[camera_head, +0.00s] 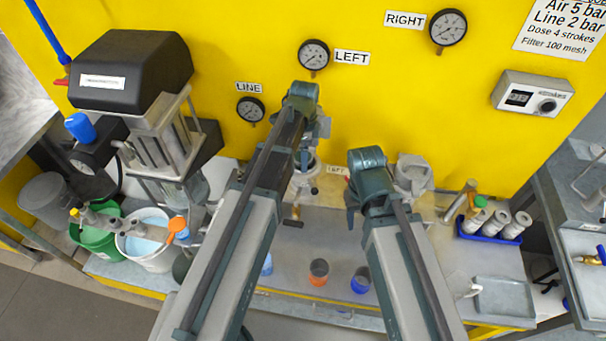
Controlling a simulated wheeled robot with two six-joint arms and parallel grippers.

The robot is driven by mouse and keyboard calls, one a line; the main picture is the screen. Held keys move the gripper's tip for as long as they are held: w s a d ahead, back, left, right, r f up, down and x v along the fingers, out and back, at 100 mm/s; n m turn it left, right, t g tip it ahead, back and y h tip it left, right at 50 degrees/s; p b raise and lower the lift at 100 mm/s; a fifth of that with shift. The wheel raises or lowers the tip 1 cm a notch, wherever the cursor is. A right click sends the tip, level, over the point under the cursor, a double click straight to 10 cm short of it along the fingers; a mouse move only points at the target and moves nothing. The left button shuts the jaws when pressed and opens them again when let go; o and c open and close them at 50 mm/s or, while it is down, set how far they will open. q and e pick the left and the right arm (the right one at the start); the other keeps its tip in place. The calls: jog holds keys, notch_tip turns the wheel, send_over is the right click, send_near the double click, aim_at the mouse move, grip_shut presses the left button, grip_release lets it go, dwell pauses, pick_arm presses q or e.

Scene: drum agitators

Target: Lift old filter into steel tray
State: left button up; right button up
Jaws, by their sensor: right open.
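The steel tray (505,296) is a shallow, empty grey tray at the bench's front right. The left filter housing (304,184) stands at the middle of the bench beside a LEFT label, partly covered by my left arm. I cannot make out the old filter; the housing's inside is too small and covered to tell. My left gripper (318,128) is above and behind that housing, mostly hidden by its own wrist, so its jaws are unclear. My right gripper (352,204) is open, seen edge-on below its wrist, right of the left housing, with nothing visible in it.
A second housing (413,175) stands to the right. A blue tray (488,235) holds white cylinders. Orange (318,280) and blue (360,284) cups stand at the front. A pump (150,110), green bucket (95,238) and white bucket (148,255) crowd the left.

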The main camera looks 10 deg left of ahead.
pick_arm(q)
jog(key=shift+c, duration=0.2)
grip_shut()
dwell(0.4)
jog(key=shift+s+r, duration=0.1)
